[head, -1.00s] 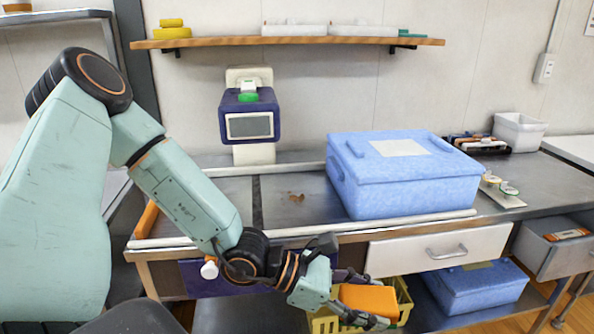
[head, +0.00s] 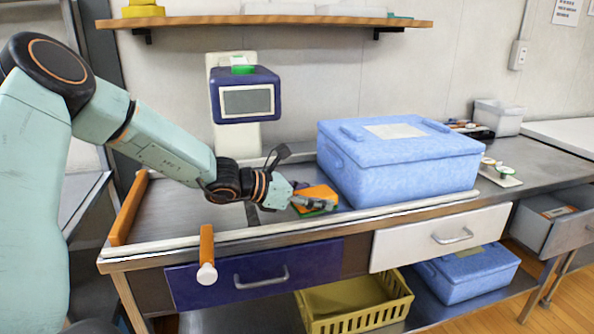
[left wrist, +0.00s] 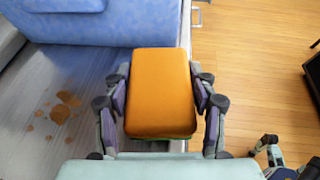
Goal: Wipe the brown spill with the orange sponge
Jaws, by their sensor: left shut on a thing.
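The orange sponge (head: 315,196) is held in my left gripper (head: 308,199), over the front part of the metal counter beside the blue box. In the left wrist view the sponge (left wrist: 161,92) sits between both fingers of my left gripper (left wrist: 160,105), with a thin green layer under its near edge. The brown spill (left wrist: 60,109) shows in the left wrist view as several round spots on the counter, left of the sponge and apart from it. In the head view now the spill is hidden behind my left arm and gripper. My right gripper is not in the head view.
A large blue lidded box (head: 400,165) stands right of the sponge. A raised pale rail (head: 180,246) runs along the counter's front edge. A dark blue scanner (head: 246,97) is on the wall behind. A yellow basket (head: 355,304) is below. The counter's left part (head: 175,205) is clear.

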